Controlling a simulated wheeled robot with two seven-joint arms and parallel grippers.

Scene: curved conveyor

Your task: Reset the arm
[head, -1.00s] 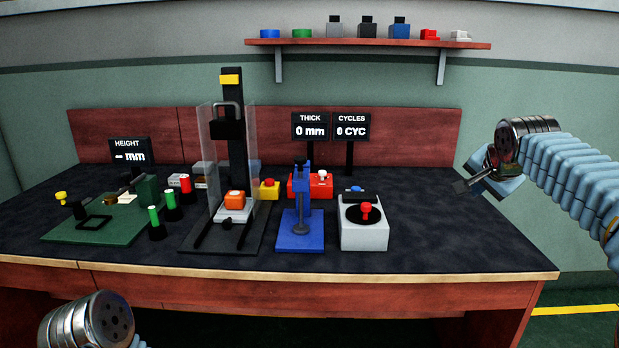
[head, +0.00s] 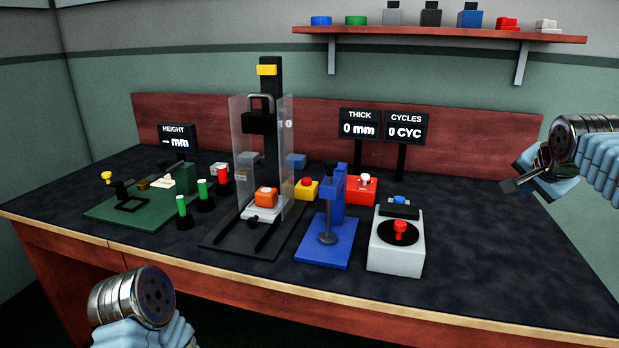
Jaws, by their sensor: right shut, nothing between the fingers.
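My right gripper (head: 507,186) is shut and empty. It is held in the air over the right end of the bench (head: 490,265), its fingers pointing left, clear of every object. My left arm's metal wrist (head: 130,296) shows at the lower left, in front of the bench's front edge. The left gripper's fingers do not show. On the bench stand a press with a clear guard and an orange block (head: 265,197), a blue stand (head: 328,230) and a grey box with a red knob (head: 397,245).
A green fixture (head: 135,206) and green-topped posts (head: 182,206) stand at the left. Display screens (head: 359,124) stand at the back. A shelf (head: 440,34) with several small blocks hangs above. The bench's right end is clear.

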